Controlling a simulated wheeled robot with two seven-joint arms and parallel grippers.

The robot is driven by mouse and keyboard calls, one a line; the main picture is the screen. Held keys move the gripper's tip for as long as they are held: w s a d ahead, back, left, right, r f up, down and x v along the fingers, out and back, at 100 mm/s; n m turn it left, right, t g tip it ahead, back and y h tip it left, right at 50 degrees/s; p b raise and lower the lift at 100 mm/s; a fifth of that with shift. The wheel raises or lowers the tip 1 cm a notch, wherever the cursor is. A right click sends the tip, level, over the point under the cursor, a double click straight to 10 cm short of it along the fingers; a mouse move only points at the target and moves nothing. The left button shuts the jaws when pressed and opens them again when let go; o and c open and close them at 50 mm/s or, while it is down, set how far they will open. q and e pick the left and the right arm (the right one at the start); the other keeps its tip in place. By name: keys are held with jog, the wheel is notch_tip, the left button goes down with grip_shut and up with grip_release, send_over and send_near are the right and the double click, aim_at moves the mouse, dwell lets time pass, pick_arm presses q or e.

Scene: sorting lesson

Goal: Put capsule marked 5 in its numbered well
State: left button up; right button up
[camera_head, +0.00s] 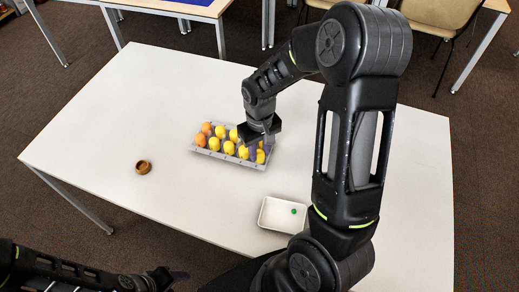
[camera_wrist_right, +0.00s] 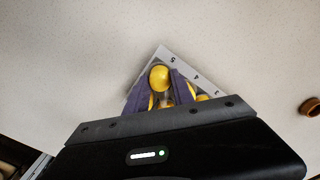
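A grey tray (camera_head: 228,158) of numbered wells stands near the table's middle, holding several yellow and orange capsules. My right gripper (camera_head: 262,138) is down at the tray's right end. In the right wrist view its two purple-grey fingers (camera_wrist_right: 161,84) flank a yellow capsule (camera_wrist_right: 159,77) at the tray corner beside the printed 5 (camera_wrist_right: 172,59). The capsule sits at or in that end well; its own mark does not show. I cannot tell whether the fingers press on it. My left gripper (camera_head: 176,276) is low at the front left, dark and unclear, away from the tray.
A white dish (camera_head: 268,225) with a small green piece (camera_head: 293,211) stands right of and nearer than the tray. A small brown ring-shaped bowl (camera_head: 143,167) is at the left. The white table (camera_head: 110,110) is otherwise largely clear.

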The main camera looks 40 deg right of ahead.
jog(key=o, duration=0.4)
jog(key=shift+r, duration=0.1)
jog(key=shift+r, duration=0.45)
notch_tip(320, 180, up, 11)
jog(key=shift+r, duration=0.2)
dwell(0.6)
